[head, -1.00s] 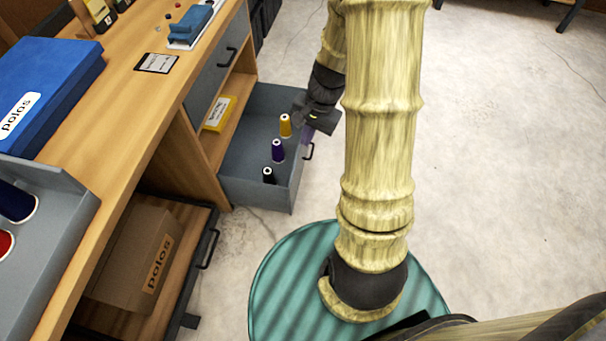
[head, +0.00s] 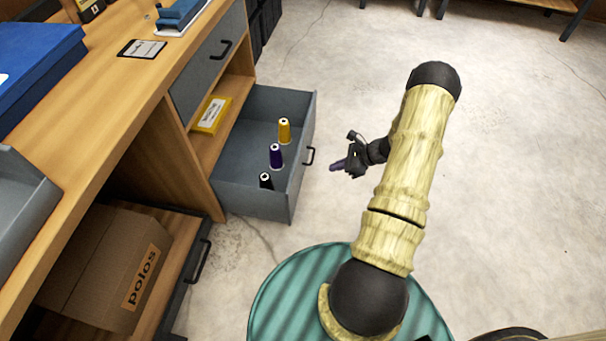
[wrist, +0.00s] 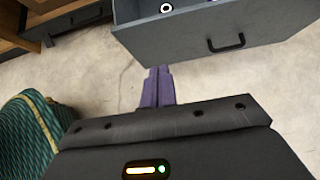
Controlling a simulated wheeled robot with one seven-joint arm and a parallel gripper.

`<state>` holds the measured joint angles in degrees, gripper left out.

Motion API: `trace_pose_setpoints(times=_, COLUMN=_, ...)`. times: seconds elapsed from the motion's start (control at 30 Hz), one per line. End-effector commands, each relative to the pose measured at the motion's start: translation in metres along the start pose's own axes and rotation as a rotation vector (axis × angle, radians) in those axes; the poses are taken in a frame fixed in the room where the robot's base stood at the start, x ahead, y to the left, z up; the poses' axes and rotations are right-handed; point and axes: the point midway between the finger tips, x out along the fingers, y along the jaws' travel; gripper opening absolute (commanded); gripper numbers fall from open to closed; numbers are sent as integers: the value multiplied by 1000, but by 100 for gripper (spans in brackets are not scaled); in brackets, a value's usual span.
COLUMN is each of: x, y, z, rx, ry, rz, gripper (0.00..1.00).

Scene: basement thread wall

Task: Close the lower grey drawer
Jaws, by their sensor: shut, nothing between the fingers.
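The lower grey drawer (head: 292,190) is pulled out of the workbench in the head view. It holds a yellow thread cone (head: 285,131), a purple cone (head: 276,156) and a black cone (head: 265,181). Its black handle (head: 310,156) is on the front face. My gripper (head: 337,166) is to the right of the drawer front, apart from it, with its purple fingers pointing left towards the handle. In the wrist view the fingers (wrist: 157,84) are together and empty. The drawer front (wrist: 205,38) and handle (wrist: 226,43) lie ahead, with the handle right of the fingers.
The upper grey drawer (head: 210,62) is shut. A yellow box (head: 211,115) lies on the shelf between the drawers. A cardboard box (head: 108,270) sits low at the left, beside another black handle (head: 197,262). The floor right of the drawer is clear.

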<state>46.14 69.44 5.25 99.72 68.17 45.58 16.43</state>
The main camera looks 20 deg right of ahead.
Motion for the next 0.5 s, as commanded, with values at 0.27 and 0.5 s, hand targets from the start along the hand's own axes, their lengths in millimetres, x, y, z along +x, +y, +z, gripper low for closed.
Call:
trace_pose_setpoints(times=0.27, x=6, y=1, z=0, rx=-3, ry=2, rz=3, gripper=0)
trace_pose_setpoints(times=0.5, x=38, y=1, z=-2, rx=-4, ry=2, rz=4, gripper=0)
